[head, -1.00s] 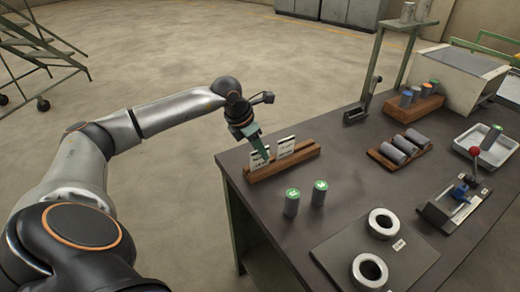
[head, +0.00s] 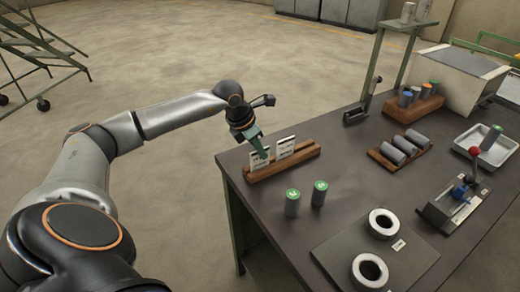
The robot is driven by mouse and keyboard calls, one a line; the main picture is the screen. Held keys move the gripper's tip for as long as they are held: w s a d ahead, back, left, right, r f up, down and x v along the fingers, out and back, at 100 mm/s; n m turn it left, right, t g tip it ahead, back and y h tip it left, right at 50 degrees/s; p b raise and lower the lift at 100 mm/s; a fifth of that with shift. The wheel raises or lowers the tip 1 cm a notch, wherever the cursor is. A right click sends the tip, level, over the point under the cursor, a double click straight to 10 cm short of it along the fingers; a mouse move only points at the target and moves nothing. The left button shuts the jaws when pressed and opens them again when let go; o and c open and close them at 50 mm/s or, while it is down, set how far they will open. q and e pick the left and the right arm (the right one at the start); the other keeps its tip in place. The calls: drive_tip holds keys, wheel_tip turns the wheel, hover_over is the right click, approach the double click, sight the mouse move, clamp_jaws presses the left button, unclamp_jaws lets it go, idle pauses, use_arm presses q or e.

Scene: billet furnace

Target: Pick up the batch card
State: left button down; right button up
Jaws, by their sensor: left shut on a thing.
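Two white cards stand in a slotted wooden holder (head: 300,158) at the near left corner of the dark workbench. My left gripper (head: 262,152) is over the left part of the holder and is shut on the left card (head: 258,162), whose lower edge is at the holder's slot. I cannot tell whether it is clear of the slot. The right card (head: 286,147) stands beside it in the holder, untouched. The gripper's fingers hide part of the left card. My right gripper is not in view.
Two green-topped cylinders (head: 319,193) stand in front of the holder. A dark plate (head: 345,247) with two metal rings lies near the front. A wooden rack (head: 387,163) of grey cylinders, a lever device (head: 450,205) and a white tray (head: 498,150) are farther right.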

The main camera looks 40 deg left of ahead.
use_arm(q)
drive_tip(key=shift+r, duration=0.1)
idle(0.3)
drive_tip(key=shift+r, duration=0.55)
drive_tip(key=s+d+r+b, duration=0.1)
drive_tip(key=s+d+r, duration=0.2)
drive_tip(key=d+r, duration=0.8)
drive_tip(key=d, duration=0.2)
drive_tip(key=shift+d+r, duration=0.35)
drive_tip(key=shift+r, duration=0.1)
drive_tip(key=shift+r+p, duration=1.85)
drive_tip(key=shift+r, duration=0.6)
drive_tip(key=shift+f, duration=0.1)
